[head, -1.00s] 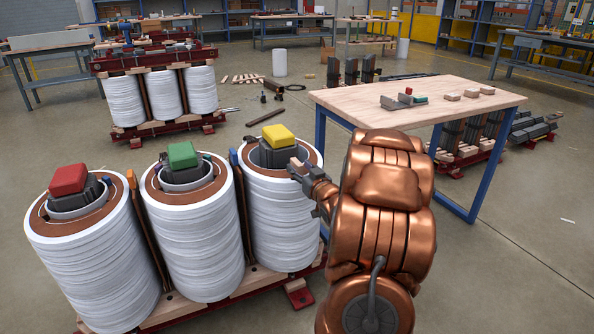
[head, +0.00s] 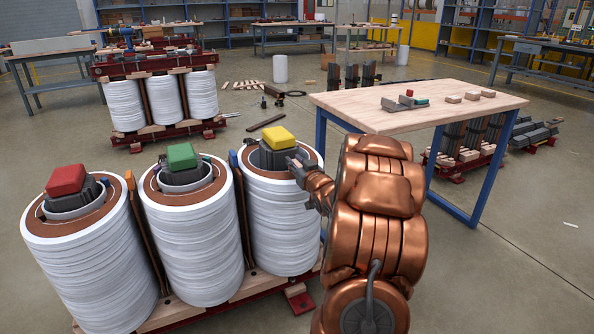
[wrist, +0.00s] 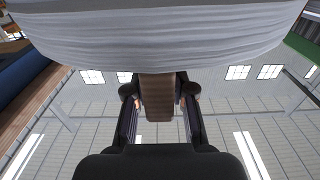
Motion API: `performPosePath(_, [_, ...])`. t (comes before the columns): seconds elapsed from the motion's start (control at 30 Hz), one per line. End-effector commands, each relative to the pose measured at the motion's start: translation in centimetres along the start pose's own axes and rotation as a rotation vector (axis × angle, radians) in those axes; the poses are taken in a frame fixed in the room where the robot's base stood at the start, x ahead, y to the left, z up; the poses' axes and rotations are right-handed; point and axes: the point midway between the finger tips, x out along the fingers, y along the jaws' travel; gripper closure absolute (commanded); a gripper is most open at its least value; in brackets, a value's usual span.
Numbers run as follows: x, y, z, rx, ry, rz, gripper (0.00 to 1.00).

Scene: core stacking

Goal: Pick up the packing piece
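A brown wooden piece (wrist: 156,97), which looks like the packing piece, stands between the two dark fingers of my gripper (wrist: 157,90) in the wrist view. One end of it meets the edge of the white coil (wrist: 160,45). The fingers lie close along both its sides; whether they press on it is not clear. In the head view my gripper (head: 300,168) is at the right rim of the right-hand white coil (head: 279,225), beside the yellow block (head: 277,137). There the wooden piece is hidden by my gripper.
Two more coils stand to the left, topped by a green block (head: 183,156) and a red block (head: 67,179). A wooden table (head: 365,114) on blue legs stands behind my arm, with wooden blocks (head: 470,97) and grey parts (head: 402,103) on it.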

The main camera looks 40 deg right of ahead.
Motion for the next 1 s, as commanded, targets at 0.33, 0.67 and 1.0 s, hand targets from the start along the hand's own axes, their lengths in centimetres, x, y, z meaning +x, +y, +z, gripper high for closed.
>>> performPosePath(0.33, [0.0, 0.0, 0.0, 0.000, 0.000, 0.000, 1.00])
performPosePath(0.67, [0.0, 0.0, -0.8, 0.000, 0.000, 0.000, 1.00])
performPosePath(1.0, [-0.7, -0.4, -3.7, 0.001, -0.003, 0.000, 1.00])
